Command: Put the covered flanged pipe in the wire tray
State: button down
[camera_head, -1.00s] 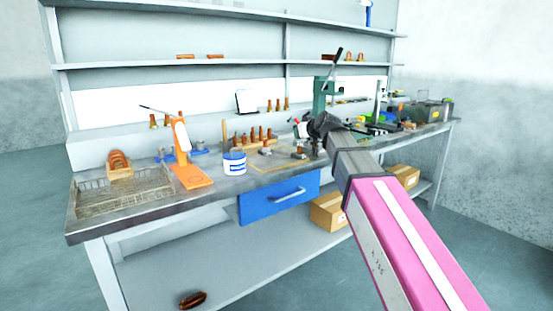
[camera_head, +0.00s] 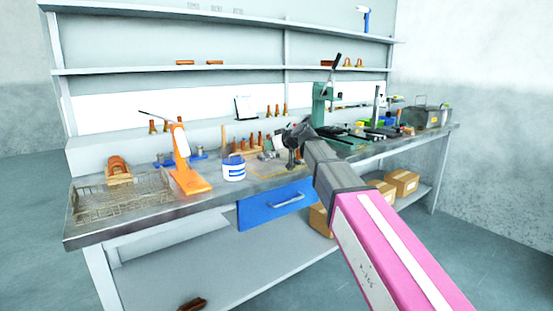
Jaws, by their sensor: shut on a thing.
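The wire tray (camera_head: 92,212) is a shallow mesh basket at the left end of the bench, and its inside looks empty. My gripper (camera_head: 292,142) is over the middle of the bench, well to the right of the tray. It is shut on a small dark piece, seemingly the covered flanged pipe (camera_head: 292,158). The piece is partly hidden by the gripper, and its cover and flange are too small to make out. I cannot tell how far it is above the bench top.
Between gripper and tray stand a white-and-blue tub (camera_head: 233,169) and an orange lever press (camera_head: 187,175). A wooden rack (camera_head: 245,149) of copper-coloured parts is behind. A copper-coloured curved part (camera_head: 119,172) sits behind the tray. A green press (camera_head: 322,105) stands right.

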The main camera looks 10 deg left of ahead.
jog(key=w+f, duration=0.1)
jog(key=w+d+f, duration=0.1)
jog(key=w, duration=0.1)
jog(key=shift+d, duration=0.2)
jog(key=shift+f, duration=1.95)
jog(key=shift+f, duration=0.15)
jog(key=c, duration=1)
grip_release()
jog(key=shift+d+r, duration=0.15)
jog(key=shift+r, duration=0.05)
jog(key=v, duration=1.1)
jog(key=shift+s+d, duration=0.2)
jog(key=shift+d, duration=0.05)
